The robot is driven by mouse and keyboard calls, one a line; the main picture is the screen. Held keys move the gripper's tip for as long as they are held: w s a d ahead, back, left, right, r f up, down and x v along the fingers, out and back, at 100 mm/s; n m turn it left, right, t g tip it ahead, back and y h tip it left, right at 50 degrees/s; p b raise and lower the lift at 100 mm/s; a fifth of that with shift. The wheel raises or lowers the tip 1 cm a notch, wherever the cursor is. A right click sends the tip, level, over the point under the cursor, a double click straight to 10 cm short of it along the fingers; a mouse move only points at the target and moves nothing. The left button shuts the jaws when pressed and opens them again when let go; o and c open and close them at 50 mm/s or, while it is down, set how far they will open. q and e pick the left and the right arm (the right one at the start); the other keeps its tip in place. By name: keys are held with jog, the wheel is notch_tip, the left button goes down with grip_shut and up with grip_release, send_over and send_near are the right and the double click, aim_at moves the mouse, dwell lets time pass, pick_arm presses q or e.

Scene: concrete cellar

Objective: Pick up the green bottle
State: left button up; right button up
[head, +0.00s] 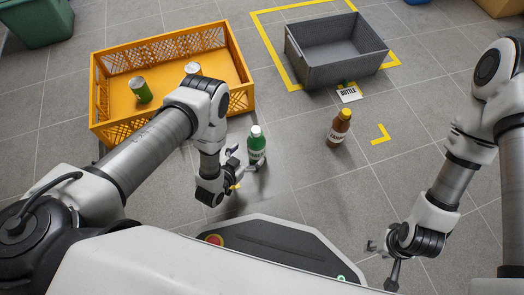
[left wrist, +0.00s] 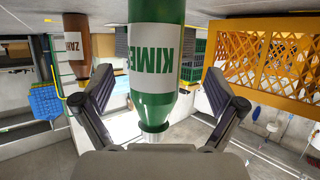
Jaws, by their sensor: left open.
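The green bottle (head: 256,145) stands upright on the grey floor, with a white cap and a white label. My left gripper (head: 244,162) is open at the bottle's left side, low in the head view. In the left wrist view, which is upside down, the green bottle (left wrist: 157,90) is large and lies between the two spread fingers of my left gripper (left wrist: 159,82).
A brown bottle (head: 338,130) with a yellow cap stands to the right. An orange crate (head: 243,100) holding cans is behind my left arm. A grey bin (head: 345,77) stands inside yellow floor tape, with a bottle sign (head: 349,95) before it. Floor between the bottles is clear.

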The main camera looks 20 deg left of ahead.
aim_at(252, 153)
pick_arm(q)
jog(key=b+x, duration=0.1)
jog(key=x, duration=0.1)
jog(key=b+x, duration=0.2)
jog(key=shift+w+d+f, duration=0.15)
jog(key=shift+d+f, duration=0.2)
jog(key=shift+f, duration=0.05)
jog(key=shift+w+d+b, duration=0.1)
jog(key=shift+w+b, duration=0.15)
jog(key=shift+b, duration=0.05)
jog(key=shift+r, duration=0.15)
jog(key=c, duration=1.5)
